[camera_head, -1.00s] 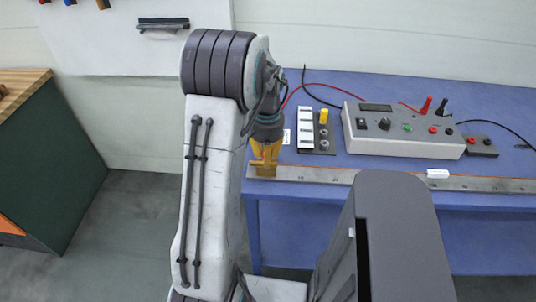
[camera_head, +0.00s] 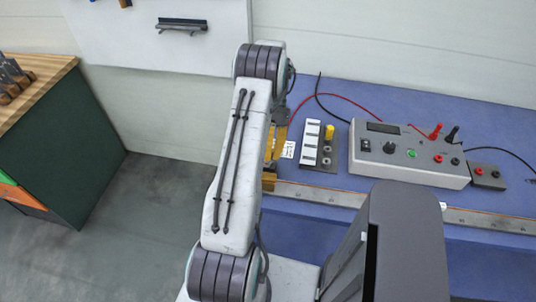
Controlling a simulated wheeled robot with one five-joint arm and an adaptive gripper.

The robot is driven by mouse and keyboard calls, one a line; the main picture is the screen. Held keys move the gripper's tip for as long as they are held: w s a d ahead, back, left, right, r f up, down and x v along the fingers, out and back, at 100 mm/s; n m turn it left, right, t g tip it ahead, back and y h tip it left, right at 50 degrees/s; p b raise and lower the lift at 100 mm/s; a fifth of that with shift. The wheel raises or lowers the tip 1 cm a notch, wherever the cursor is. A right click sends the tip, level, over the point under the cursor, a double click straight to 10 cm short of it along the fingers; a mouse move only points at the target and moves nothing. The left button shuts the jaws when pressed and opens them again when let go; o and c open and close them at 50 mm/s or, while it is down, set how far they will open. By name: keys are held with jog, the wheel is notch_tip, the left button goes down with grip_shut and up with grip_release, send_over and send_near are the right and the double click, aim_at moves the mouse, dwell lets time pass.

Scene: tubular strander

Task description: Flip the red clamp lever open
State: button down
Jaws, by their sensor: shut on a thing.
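My gripper (camera_head: 275,145) shows only in part, as yellow fingers behind the right edge of my arm. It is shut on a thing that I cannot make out. Just below the fingers is a brass-coloured block (camera_head: 268,182) at the left end of a long metal rail (camera_head: 330,194) along the table's front edge. I cannot tell whether the fingers touch this block. No red clamp lever can be made out; my arm and gripper hide part of that area.
On the blue table (camera_head: 475,118), a grey instrument box (camera_head: 408,153) with knobs and red and black plugs stands right of my gripper. A small terminal block (camera_head: 320,148) with a yellow plug is nearer. Cables loop behind. A green cabinet (camera_head: 75,150) stands left.

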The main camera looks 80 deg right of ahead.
jog(key=shift+d+y, duration=0.6)
jog(key=shift+y, duration=0.3)
jog(key=shift+d+r+y, duration=0.1)
jog(key=shift+d+y, duration=0.05)
jog(key=shift+y, duration=0.15)
jog(key=c, duration=1.3)
grip_release()
jog(key=shift+d, duration=0.1)
jog(key=shift+o, duration=1.1)
jog(key=shift+r, duration=0.1)
jog(key=shift+a, duration=0.2)
